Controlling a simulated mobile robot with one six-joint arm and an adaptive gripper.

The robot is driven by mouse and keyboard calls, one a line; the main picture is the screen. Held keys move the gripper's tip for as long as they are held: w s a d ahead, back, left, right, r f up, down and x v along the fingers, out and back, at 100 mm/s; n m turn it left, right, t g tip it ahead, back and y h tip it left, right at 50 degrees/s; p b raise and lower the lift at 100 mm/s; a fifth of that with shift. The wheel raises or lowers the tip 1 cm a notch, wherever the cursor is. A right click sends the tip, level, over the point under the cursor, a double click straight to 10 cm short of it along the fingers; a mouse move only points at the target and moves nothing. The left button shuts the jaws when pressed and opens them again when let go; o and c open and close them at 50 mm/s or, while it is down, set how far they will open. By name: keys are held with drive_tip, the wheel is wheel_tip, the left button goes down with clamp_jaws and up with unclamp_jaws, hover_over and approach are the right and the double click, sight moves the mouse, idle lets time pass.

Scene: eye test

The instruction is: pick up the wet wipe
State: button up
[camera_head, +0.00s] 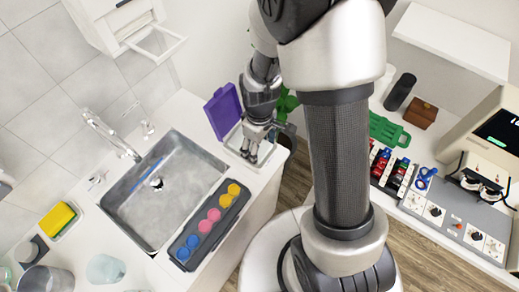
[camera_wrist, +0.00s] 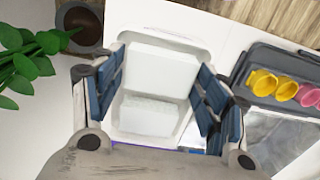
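A white wipe box (camera_head: 233,143) with a raised purple lid (camera_head: 223,111) stands on the counter to the right of the sink. In the wrist view, the open box (camera_wrist: 180,37) holds a folded white wet wipe (camera_wrist: 160,68), with a lower white textured part (camera_wrist: 148,115) nearer the camera. My gripper (camera_head: 253,156) points down over the box. In the wrist view, my gripper (camera_wrist: 158,78) is open, its blue-padded fingers on either side of the white wipe. I cannot tell whether the fingers touch it. In the head view, my gripper hides much of the box's inside.
A green plant in a brown pot (camera_wrist: 82,27) stands close beside the box. A dark tray of coloured cups (camera_head: 212,222) lies on the sink's (camera_head: 165,190) near edge. A yellow sponge (camera_head: 57,219) is at the far left. Instruments fill the right table (camera_head: 440,222).

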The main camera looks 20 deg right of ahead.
drive_tip(key=shift+c, duration=1.4)
drive_tip(key=shift+r, duration=0.1)
wheel_tip(320, 180, up, 20)
drive_tip(key=p, duration=0.6)
drive_tip(key=m+b, duration=0.3)
drive_tip(key=m, duration=0.4)
approach(260, 149)
drive_tip(key=w, duration=0.5)
drive_tip(key=shift+s+a+r, duration=0.1)
drive_tip(key=shift+s+r, duration=0.05)
drive_tip(key=shift+r, duration=0.3)
